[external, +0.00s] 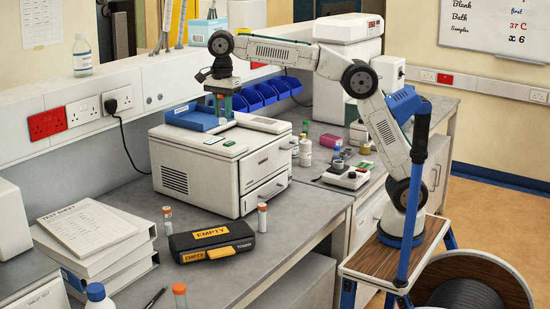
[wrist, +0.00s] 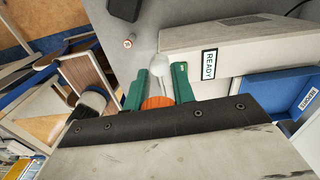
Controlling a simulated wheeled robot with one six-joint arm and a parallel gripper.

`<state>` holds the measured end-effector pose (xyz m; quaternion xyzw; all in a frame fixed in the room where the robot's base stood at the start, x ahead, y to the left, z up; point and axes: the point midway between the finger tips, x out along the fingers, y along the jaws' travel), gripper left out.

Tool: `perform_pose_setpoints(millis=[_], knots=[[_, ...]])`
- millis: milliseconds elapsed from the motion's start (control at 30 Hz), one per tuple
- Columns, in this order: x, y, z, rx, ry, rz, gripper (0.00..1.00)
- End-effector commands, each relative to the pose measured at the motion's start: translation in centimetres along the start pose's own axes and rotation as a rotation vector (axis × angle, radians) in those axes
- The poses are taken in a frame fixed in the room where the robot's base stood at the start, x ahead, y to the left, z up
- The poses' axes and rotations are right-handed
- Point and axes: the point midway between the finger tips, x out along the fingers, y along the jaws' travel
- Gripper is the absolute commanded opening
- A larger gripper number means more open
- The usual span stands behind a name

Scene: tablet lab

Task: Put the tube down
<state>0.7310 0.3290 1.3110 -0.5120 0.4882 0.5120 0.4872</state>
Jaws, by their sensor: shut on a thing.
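My gripper (external: 222,104) hangs above the white benchtop machine, next to the blue tray (external: 194,119) on its top. In the wrist view the green fingers of my gripper (wrist: 159,74) are shut on a tube (wrist: 157,102) with an orange cap and a pale, clear body. The cap sits near the palm and the body points away past the fingertips. The tube is too small to make out in the external view. The blue tray shows at right in the wrist view (wrist: 262,100).
The white machine (external: 265,165) has a READY label in the wrist view (wrist: 208,64). Binders (external: 95,235) lie left. Blue bins (external: 265,92) line the wall.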

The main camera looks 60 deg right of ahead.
Motion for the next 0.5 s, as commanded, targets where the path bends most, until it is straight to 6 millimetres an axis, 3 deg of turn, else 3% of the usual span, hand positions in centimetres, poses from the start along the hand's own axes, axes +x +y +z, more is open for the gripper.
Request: perform_pose_setpoints(millis=[33,200,333,500], knots=[[-0.1,2.0,2.5,-0.05,-0.001,-0.001,0.04],[0.0,8.5,9.3,-0.193,-0.001,-0.001,0.04],[0.0,13.9,13.6,-0.3,-0.001,-0.001,0.04],[0.0,19.8,17.2,-0.408,-0.001,-0.001,0.04]])
